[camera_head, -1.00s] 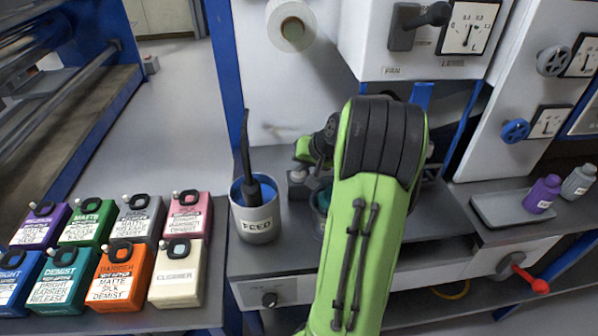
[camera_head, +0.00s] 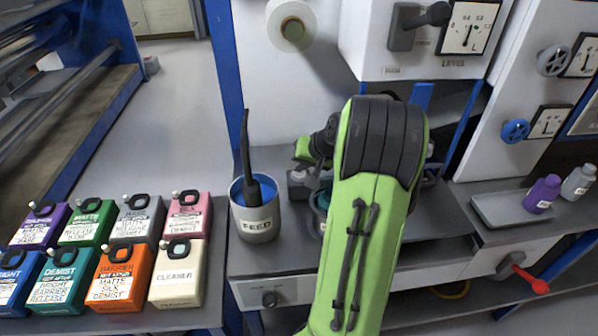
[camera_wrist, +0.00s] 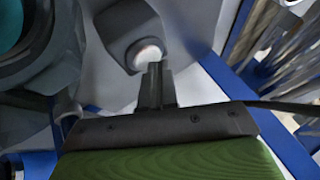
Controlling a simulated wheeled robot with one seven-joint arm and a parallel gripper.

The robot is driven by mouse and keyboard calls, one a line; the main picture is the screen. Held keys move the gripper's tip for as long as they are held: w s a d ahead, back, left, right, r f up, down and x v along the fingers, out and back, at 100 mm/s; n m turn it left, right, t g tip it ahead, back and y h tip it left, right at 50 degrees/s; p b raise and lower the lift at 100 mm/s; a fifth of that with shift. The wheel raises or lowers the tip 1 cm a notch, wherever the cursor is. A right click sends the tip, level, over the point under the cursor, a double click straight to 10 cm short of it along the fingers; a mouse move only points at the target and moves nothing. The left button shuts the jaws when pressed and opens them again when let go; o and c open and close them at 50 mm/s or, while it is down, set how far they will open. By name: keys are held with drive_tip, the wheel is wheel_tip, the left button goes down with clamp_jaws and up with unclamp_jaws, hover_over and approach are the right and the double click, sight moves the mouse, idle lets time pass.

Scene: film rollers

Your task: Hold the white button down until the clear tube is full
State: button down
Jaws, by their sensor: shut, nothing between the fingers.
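In the wrist view the white button (camera_wrist: 148,54) is a pale round cap set in a dark grey block (camera_wrist: 122,28). My gripper (camera_wrist: 154,66) is shut and empty, with its fingertips at the button's lower edge. They appear to touch it, but I cannot tell how far it is pressed. In the head view my green arm covers most of the button area, and only part of a grey block (camera_head: 299,187) shows beside it. I cannot make out the clear tube in either view.
A grey FEED cup (camera_head: 256,222) with a dark-handled tool stands left of my arm. Several coloured jugs, among them a cream CLEANER jug (camera_head: 178,275), fill the left bench.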

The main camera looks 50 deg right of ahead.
sight(301, 174)
idle(0.3)
drive_tip(key=shift+r+p, duration=0.8)
drive_tip(key=shift+r, duration=0.1)
wheel_tip(301, 174, up, 5)
drive_tip(key=p, duration=0.4)
